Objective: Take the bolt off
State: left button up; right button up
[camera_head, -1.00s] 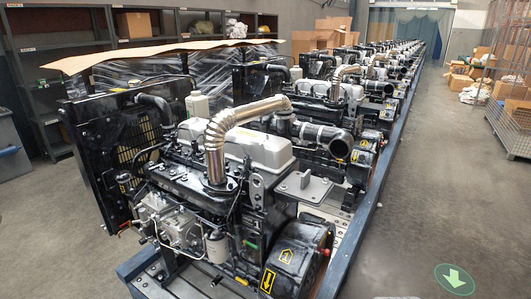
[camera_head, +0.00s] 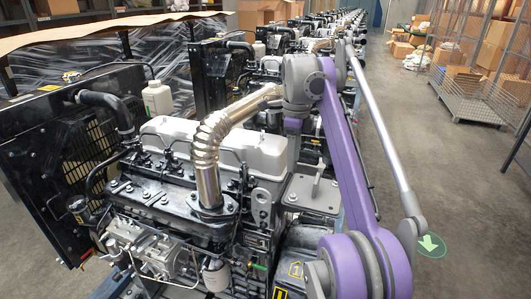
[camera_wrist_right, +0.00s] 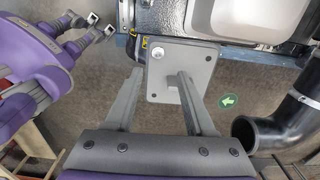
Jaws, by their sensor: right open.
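A small bolt (camera_head: 317,183) stands on a flat grey metal plate (camera_head: 300,187) beside the nearest engine. In the right wrist view the round bolt head (camera_wrist_right: 156,53) is near the upper left of the plate (camera_wrist_right: 196,72), which has several holes. My right gripper (camera_wrist_right: 158,74) is open and empty. Its two fingers point toward the plate, one on each side of the bolt in the picture; the height above it is unclear. In the head view its fingers are largely hidden by the arm.
The nearest engine (camera_head: 170,190) has a bent silver pipe (camera_head: 206,165) rising close to the plate. A black pipe elbow (camera_wrist_right: 265,135) lies right in the wrist view. More engines line up behind. Open floor with a green arrow sign (camera_head: 431,244) is to the right.

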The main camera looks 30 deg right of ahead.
send_over(293, 194)
notch_tip(293, 194, down, 6)
jog(key=shift+s+a+f, duration=0.1)
jog(key=shift+s+f, duration=0.05)
jog(key=shift+f, duration=0.05)
notch_tip(293, 194, down, 4)
jog(key=b, duration=0.2)
jog(key=shift+s+f+b, duration=0.1)
jog(key=shift+f+b, duration=0.05)
jog(key=shift+b, duration=0.25)
pick_arm(q)
jog(key=s+f, duration=0.1)
jog(key=f, duration=0.1)
jog(key=s+f, duration=0.2)
jog(key=shift+s+d, duration=0.1)
jog(key=shift+r, duration=0.15)
pick_arm(e)
jog(key=shift+w, duration=0.3)
jog(key=shift+s, duration=0.1)
grip_shut()
